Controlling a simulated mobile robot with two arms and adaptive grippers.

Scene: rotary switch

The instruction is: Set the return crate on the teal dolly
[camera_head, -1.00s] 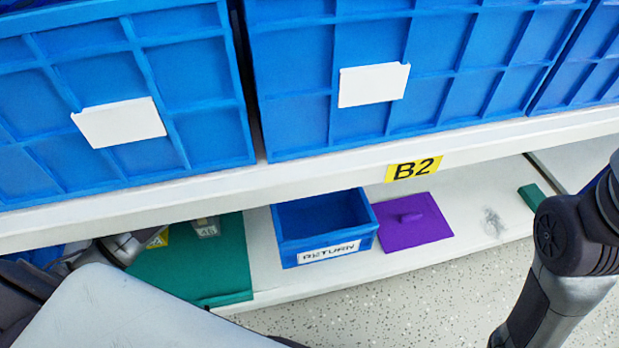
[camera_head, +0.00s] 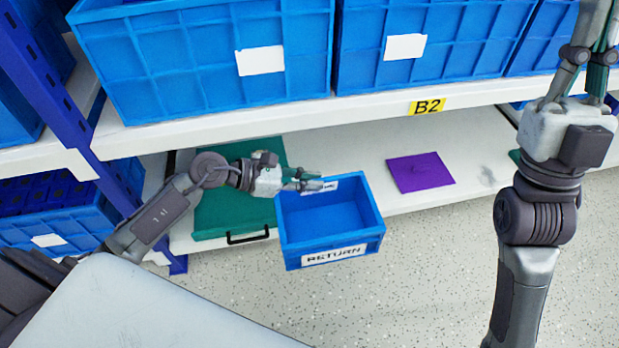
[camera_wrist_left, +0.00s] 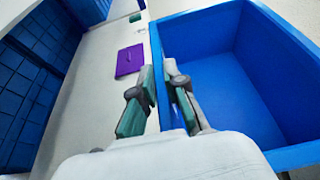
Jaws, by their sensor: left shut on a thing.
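The blue return crate (camera_head: 333,256) is empty and labelled RETURN. It hangs out past the front edge of the lower shelf, over the floor. My left gripper (camera_head: 312,183) is shut on its rear rim; in the left wrist view the fingers (camera_wrist_left: 160,100) straddle one wall of the crate (camera_wrist_left: 225,90). A flat teal panel (camera_head: 215,212) with a black handle lies on the lower shelf, left of the crate. I cannot tell whether it is the dolly; no wheels show. My right gripper (camera_head: 588,72) is raised at the upper right, its tips cut off or unclear.
A purple panel (camera_head: 420,172) lies on the lower shelf (camera_head: 355,150), right of the crate. Large blue bins (camera_head: 205,85) fill the shelf above, marked B2 (camera_head: 427,106). A blue upright (camera_head: 50,85) stands at left. The speckled floor (camera_head: 420,270) in front is clear.

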